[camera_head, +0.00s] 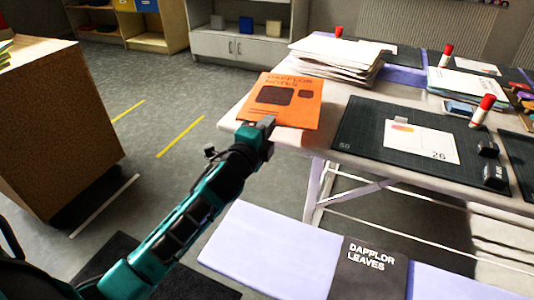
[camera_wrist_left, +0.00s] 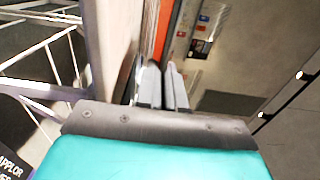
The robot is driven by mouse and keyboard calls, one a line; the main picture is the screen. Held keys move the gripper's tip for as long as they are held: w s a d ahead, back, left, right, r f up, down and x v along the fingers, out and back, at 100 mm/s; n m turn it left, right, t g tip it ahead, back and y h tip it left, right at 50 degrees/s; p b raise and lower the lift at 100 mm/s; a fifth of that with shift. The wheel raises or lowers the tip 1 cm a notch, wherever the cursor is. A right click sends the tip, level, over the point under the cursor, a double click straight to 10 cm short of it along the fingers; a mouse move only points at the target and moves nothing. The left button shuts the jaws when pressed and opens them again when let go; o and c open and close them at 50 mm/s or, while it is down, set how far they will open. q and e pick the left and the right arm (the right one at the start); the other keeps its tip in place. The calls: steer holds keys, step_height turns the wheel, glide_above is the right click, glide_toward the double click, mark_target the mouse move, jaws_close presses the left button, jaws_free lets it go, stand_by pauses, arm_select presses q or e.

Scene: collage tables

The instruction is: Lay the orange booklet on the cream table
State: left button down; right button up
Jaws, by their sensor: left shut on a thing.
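The orange booklet (camera_head: 302,112), printed "DAPPLOR NOTES", shows face up in the head view at the left end of the cream table (camera_head: 335,93). My left gripper (camera_head: 264,123) is shut on its near edge, at the table's near left edge. I cannot tell whether the booklet touches the tabletop or is just above it. In the left wrist view the gripper's fingers (camera_wrist_left: 162,86) are close together, with the booklet as a thin orange strip (camera_wrist_left: 163,30) beyond them. My right gripper is not in view.
A stack of papers (camera_head: 335,60) lies behind the booklet. A dark cutting mat (camera_head: 360,130) with a card (camera_head: 422,140) lies to its right. Red-capped glue sticks (camera_head: 482,110) stand farther right. A lavender surface with a dark "DAPPLOR LEAVES" booklet (camera_head: 367,270) is in front, lower down.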

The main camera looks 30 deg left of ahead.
arm_select(q)
steer(key=shift+f+b, duration=1.15)
steer(key=shift+f, duration=1.85)
steer(key=c, duration=1.7)
jaws_free()
steer(key=shift+f, duration=0.1)
steer(key=o, duration=0.4)
steer(key=shift+o, duration=0.2)
